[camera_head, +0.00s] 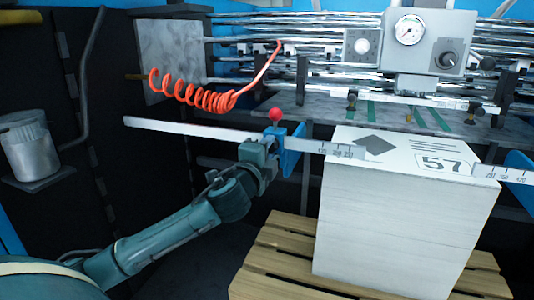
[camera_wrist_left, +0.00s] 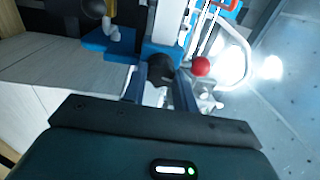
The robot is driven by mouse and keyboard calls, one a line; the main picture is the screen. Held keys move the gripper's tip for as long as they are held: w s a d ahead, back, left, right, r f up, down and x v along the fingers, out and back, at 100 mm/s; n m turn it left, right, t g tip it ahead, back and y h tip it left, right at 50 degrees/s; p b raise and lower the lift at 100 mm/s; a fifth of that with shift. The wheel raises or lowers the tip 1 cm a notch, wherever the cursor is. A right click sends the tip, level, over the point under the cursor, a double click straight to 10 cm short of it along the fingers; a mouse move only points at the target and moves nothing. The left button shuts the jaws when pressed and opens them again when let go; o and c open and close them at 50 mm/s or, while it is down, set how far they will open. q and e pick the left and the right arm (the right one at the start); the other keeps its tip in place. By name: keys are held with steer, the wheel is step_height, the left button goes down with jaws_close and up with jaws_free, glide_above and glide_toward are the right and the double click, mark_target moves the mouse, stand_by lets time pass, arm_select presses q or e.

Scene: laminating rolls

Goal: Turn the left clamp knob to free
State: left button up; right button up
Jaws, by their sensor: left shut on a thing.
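The left clamp (camera_head: 290,152) is a blue block on a long scaled bar (camera_head: 205,131), left of the paper stack. My left gripper (camera_head: 268,143) is at the clamp's near side and hides its knob in the head view. In the left wrist view, the dark round clamp knob (camera_wrist_left: 158,67) sits between the two fingers of my left gripper (camera_wrist_left: 160,80), which is shut on it. A red ball (camera_head: 275,114) stands just above the gripper in the head view. It also shows right of the knob in the wrist view (camera_wrist_left: 201,66). My right gripper is not in view.
A tall white paper stack (camera_head: 400,220) marked 57 stands on a wooden pallet (camera_head: 270,262). A coiled red hose (camera_head: 205,97) hangs above the bar. A gauge panel (camera_head: 428,42) is at the back. A metal can (camera_head: 30,145) is at far left.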

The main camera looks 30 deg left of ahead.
arm_select(q)
steer(key=shift+n, duration=1)
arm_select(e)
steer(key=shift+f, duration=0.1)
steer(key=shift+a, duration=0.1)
arm_select(q)
steer(key=o, duration=1)
steer(key=shift+b+v, duration=0.35)
steer(key=shift+v, duration=6.25)
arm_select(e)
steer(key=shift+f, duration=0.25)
